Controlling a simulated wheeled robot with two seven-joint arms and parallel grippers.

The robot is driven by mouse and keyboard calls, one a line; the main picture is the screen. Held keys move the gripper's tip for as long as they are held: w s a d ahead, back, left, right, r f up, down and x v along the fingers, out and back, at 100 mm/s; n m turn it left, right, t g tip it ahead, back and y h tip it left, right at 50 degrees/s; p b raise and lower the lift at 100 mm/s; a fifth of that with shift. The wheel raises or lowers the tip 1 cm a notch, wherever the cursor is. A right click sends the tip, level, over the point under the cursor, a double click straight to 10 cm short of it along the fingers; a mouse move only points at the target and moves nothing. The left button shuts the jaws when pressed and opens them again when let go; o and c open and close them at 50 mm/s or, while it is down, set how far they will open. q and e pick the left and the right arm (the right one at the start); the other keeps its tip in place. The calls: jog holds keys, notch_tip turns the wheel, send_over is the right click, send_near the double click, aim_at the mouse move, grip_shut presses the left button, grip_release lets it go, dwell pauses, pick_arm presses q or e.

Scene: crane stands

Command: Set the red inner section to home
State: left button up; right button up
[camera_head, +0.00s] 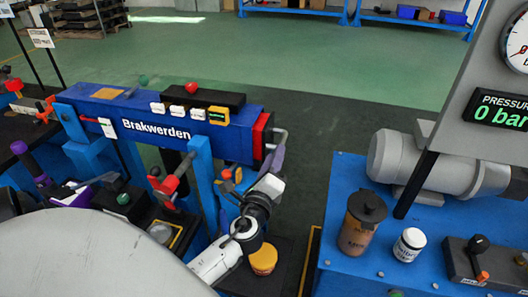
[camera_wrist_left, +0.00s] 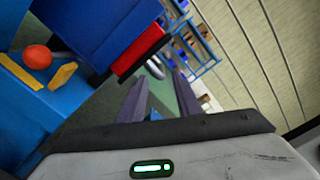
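The red inner section (camera_head: 261,135) shows as a short red block at the right end of the blue boom marked "Brakwerden" (camera_head: 165,118). In the left wrist view the red inner section (camera_wrist_left: 138,56) lies beyond the fingertips and to the left, with a black edge on its end. My left gripper (camera_head: 276,158) is just below and right of the red end. In the left wrist view its two purple fingers (camera_wrist_left: 160,82) are apart, with nothing seen held between them. My right gripper is not in view.
A blue bench (camera_head: 340,225) at right carries a brown canister (camera_head: 361,222), a white jar (camera_head: 409,244) and a grey motor (camera_head: 425,163). The dark floor between is clear.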

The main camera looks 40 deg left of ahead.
pick_arm(q)
jog(key=b+v, duration=0.2)
jog(key=v, duration=1)
dwell(0.6)
jog(key=shift+f, duration=0.1)
dwell(0.5)
